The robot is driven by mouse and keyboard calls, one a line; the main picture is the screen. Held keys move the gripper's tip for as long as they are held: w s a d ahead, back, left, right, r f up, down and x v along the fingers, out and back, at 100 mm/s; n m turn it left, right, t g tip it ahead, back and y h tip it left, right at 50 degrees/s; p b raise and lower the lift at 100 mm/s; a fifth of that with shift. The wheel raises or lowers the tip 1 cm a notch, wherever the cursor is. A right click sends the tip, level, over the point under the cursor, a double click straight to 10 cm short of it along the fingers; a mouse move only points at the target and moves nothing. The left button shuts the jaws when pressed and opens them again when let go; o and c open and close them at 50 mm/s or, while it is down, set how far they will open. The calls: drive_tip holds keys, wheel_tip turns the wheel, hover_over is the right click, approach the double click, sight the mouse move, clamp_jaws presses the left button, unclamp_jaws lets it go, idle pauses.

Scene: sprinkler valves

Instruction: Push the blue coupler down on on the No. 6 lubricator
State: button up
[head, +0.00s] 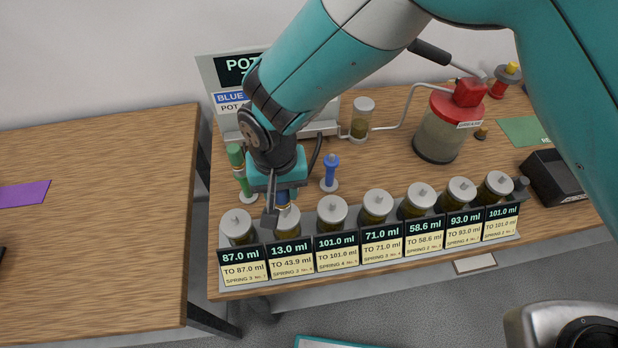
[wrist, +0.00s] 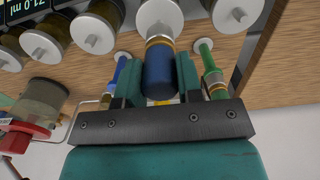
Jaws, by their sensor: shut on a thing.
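My gripper (head: 274,198) is shut on the dark blue coupler (wrist: 160,70), which has a brass ring at its lower end. The wrist view shows the coupler between the two teal fingers (wrist: 160,82). In the head view, the coupler (head: 284,197) is over the second lubricator from the left (head: 287,220); its sign reads 13.0 ml, TO 43.9 ml. The coupler's end meets or nearly meets that lubricator's top (wrist: 160,14); I cannot tell whether it is seated. The small numbers on the signs are too blurred to read surely.
Other lubricators stand close on both sides, such as the 87.0 ml one (head: 238,226) and the 101.0 ml one (head: 332,212). Behind them stand a green tool (head: 238,165) and a blue tool (head: 330,172). A red-lidded pot (head: 448,125) is at the back right.

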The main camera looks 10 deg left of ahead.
drive_tip(key=shift+f+b, duration=1.1)
drive_tip(key=shift+f, duration=0.35)
drive_tip(key=o, duration=1.1)
drive_tip(key=shift+r, duration=0.1)
drive_tip(key=shift+r+p, duration=1.75)
drive_tip(key=shift+r, duration=0.75)
wheel_tip(320, 180, up, 8)
drive_tip(key=p, duration=0.5)
drive_tip(key=shift+r, duration=0.1)
